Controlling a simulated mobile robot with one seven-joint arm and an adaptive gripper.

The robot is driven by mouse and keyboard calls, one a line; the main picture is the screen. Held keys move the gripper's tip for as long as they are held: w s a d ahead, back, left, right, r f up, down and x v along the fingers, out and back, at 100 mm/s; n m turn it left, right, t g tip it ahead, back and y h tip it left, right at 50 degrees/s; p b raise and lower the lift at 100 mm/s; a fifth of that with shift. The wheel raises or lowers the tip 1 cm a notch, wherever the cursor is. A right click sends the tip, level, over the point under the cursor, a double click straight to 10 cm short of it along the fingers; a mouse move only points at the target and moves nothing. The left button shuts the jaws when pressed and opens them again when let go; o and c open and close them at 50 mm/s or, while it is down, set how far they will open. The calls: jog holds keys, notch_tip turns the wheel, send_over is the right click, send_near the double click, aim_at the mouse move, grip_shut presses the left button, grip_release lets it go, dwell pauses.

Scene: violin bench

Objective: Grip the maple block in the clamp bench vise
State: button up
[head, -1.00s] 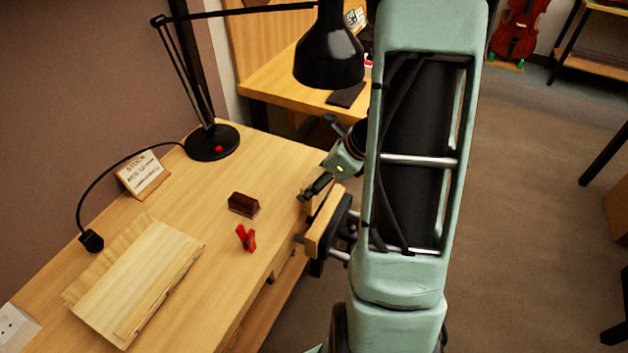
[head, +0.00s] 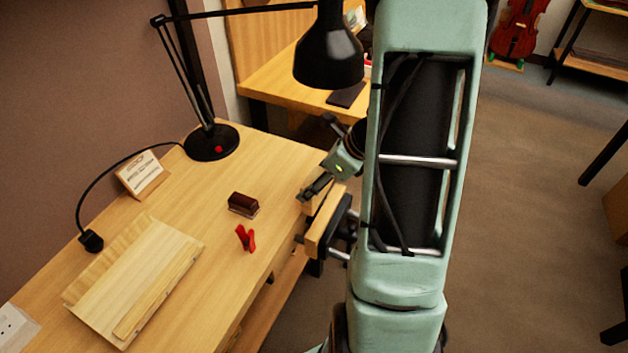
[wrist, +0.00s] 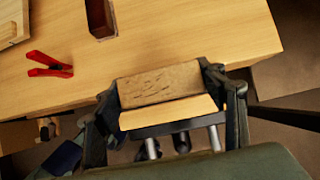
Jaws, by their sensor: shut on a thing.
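The maple block (wrist: 160,84), pale brown with dark marks on its face, lies crosswise in the wrist view at the bench's edge. My gripper (wrist: 159,77) is shut on it, one finger at each end; in the head view my gripper (head: 312,190) is over the vise at the bench's right edge. The bench vise (wrist: 168,113) has a light wooden jaw beside the block, on the side away from the bench, with metal rods below. It also shows in the head view (head: 323,228). I cannot tell whether the jaw touches the block. My arm hides part of the vise.
On the bench (head: 200,285) are a red clip (head: 245,238), a dark brown block (head: 243,204), pale boards (head: 140,275) and a small sign (head: 143,175). A black lamp (head: 330,55) overhangs the bench's back. The bench top near the vise is clear.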

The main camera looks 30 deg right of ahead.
aim_at(320, 196)
jog(key=shift+f, duration=0.15)
jog(key=shift+f+b, duration=0.35)
jog(key=shift+b, duration=0.1)
jog(key=shift+f+b, duration=2.8)
jog(key=shift+f, duration=0.3)
jog(key=o, duration=1.3)
jog(key=shift+r, duration=0.1)
jog(key=shift+o, duration=0.2)
jog(key=v, duration=1.2)
